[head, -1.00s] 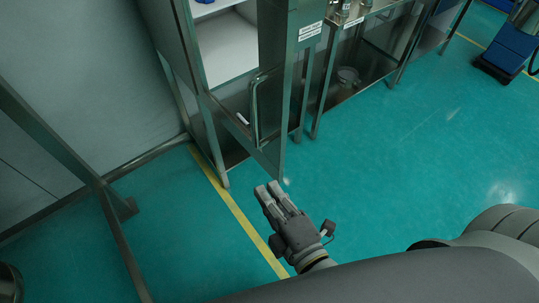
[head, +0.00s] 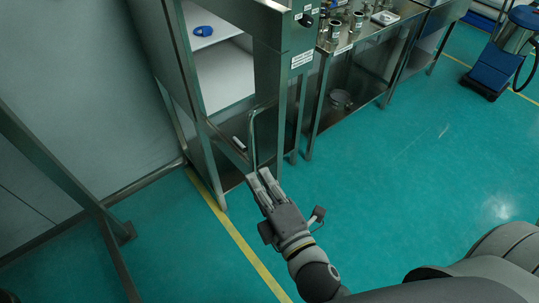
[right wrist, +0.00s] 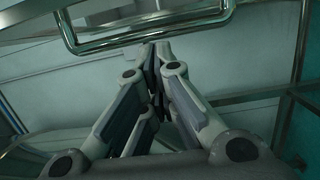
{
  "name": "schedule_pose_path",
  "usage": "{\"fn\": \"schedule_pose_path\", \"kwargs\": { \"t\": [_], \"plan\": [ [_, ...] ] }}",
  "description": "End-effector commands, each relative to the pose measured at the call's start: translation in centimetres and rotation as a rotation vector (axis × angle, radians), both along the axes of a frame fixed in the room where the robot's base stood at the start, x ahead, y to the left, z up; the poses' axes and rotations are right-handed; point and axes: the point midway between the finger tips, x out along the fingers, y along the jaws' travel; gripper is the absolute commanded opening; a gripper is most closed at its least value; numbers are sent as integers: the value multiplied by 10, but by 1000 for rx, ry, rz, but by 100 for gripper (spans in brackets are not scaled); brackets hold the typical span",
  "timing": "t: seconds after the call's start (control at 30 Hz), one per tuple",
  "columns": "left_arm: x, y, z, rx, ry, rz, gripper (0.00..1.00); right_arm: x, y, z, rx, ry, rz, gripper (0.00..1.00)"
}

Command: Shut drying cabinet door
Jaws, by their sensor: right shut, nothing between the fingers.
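The drying cabinet (head: 180,75) is a steel cabinet at the upper left of the head view, with its white shelves in plain sight. Its door (head: 272,65) stands open, swung out on the right side. The bar handle (head: 253,140) runs down the door's face, and it crosses the top of the right wrist view (right wrist: 150,35). My right gripper (head: 259,178) is shut and empty, its fingertips at the handle's lower end in the head view. In the right wrist view the fingertips (right wrist: 157,55) are just below the handle bar; I cannot tell if they touch. My left gripper is not in view.
A blue object (head: 203,31) lies on an upper shelf and a small white object (head: 239,143) lies lower down. A steel table (head: 345,50) with metal parts stands right of the cabinet. The green floor (head: 390,200) is clear.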

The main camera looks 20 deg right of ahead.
Motion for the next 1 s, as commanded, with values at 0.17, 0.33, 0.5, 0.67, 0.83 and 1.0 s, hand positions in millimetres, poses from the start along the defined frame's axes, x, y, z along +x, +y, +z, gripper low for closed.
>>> {"fn": "schedule_pose_path", "kwargs": {
  "t": [0.17,0.33,0.5,0.67,0.83,1.0],
  "plan": [
    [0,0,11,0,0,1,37,25,4,3,-1,-3,1,0],
    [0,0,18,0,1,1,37,37,-14,2,-5,0,0,0],
    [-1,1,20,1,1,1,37,43,-29,0,-1,1,1,0],
    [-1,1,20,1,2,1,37,44,-33,0,1,1,0,0],
    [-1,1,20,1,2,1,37,44,-33,0,1,1,0,0],
    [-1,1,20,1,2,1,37,44,-33,0,1,1,0,0]
  ]
}}
